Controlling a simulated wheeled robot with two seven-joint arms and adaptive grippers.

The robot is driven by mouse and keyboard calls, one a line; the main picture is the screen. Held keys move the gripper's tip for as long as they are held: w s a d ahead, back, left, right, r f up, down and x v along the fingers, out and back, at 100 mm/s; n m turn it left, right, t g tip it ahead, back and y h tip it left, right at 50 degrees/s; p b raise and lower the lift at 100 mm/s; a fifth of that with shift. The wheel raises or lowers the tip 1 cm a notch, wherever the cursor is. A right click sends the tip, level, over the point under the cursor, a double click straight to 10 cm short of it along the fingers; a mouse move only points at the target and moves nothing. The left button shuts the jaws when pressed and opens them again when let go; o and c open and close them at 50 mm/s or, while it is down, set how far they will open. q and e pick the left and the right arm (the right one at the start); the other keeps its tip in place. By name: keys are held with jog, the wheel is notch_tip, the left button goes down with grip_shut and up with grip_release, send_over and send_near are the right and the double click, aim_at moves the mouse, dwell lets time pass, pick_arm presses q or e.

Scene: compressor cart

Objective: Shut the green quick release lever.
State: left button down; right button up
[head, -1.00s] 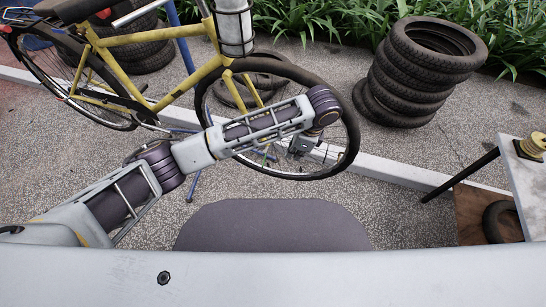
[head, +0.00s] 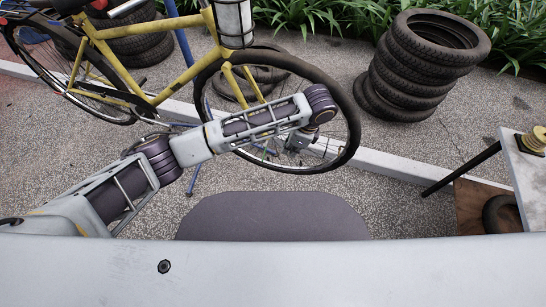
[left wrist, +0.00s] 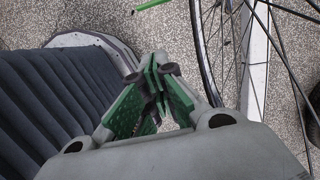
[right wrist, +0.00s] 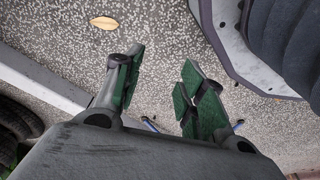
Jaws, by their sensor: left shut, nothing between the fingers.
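The green lever (left wrist: 153,5) shows as a short green bar at the top edge of the left wrist view, partly cut off by the frame. It lies beyond my left fingertips, apart from them and near the wheel. In the head view it is too small to make out. My left gripper (left wrist: 158,78) is shut and empty, with its green-padded fingers together. In the head view my left gripper (head: 297,143) hangs in front of the front wheel (head: 350,110) of the yellow bicycle (head: 150,35). My right gripper (right wrist: 160,76) is open and empty over the ground.
A tyre stack (head: 425,65) stands at the back right. A table corner (head: 525,165) with a brass-coloured part is at the right edge, above a brown board (head: 480,205). A pale kerb (head: 390,165) runs behind the wheel. Open paving lies between wheel and tyre stack.

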pick_arm(q)
jog(key=w+a+f+b, duration=0.1)
jog(key=a+f+b, duration=0.1)
jog(key=a+f, duration=0.3)
jog(key=shift+x, duration=1.1)
pick_arm(e)
notch_tip(320, 180, up, 7)
jog(key=a, duration=0.1)
jog(key=shift+w+a, duration=0.4)
pick_arm(q)
jog(key=shift+w+a, duration=0.1)
pick_arm(e)
jog(key=shift+r, duration=0.1)
